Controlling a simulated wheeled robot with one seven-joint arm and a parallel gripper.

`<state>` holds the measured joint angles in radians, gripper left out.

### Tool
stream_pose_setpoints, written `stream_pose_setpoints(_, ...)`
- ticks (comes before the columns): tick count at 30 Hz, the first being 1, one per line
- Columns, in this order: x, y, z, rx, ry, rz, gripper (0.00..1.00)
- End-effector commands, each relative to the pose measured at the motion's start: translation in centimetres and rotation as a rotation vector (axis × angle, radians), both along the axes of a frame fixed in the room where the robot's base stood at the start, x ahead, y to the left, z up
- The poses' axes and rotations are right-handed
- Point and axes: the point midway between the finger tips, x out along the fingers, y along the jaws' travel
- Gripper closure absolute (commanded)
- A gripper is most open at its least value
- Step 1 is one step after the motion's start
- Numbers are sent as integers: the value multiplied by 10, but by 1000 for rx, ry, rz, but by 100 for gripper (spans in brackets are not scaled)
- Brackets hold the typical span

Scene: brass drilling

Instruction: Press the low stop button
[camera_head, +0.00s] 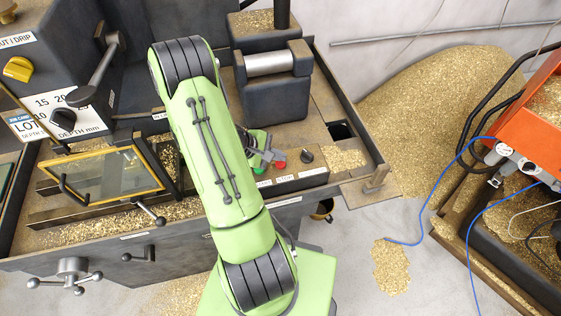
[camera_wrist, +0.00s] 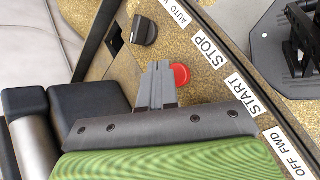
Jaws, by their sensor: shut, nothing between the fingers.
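The red stop button (camera_head: 280,165) sits on the front ledge of the drilling machine, between a green button (camera_head: 259,170) and a black knob (camera_head: 306,157). In the wrist view the red button (camera_wrist: 182,75) lies beside the STOP label (camera_wrist: 209,52). My gripper (camera_head: 273,158) is shut and empty, low over the ledge right by the red button. In the wrist view its grey fingertips (camera_wrist: 157,66) lie just left of the button and cover its left edge. I cannot tell whether they touch it. The green button is hidden in the wrist view.
The black knob (camera_wrist: 144,30) stands near the fingertips. A dark vice-like block with a metal roller (camera_head: 270,62) rises behind. A framed glass guard (camera_head: 103,172) is at the left. Brass chips (camera_head: 430,90) heap on the floor at the right, near an orange machine (camera_head: 535,125).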

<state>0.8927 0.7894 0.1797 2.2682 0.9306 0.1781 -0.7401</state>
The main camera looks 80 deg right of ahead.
Motion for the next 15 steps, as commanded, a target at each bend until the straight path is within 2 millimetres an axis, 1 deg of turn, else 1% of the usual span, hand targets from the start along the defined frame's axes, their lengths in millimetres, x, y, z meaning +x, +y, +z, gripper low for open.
stream_pose_setpoints(6, 0, 0, 24, -1, -1, 0, 100)
stream_pose_setpoints(12, 0, 0, 45, -1, 0, 0, 100)
stream_pose_setpoints(15, 0, 0, 52, -1, 1, 0, 100)
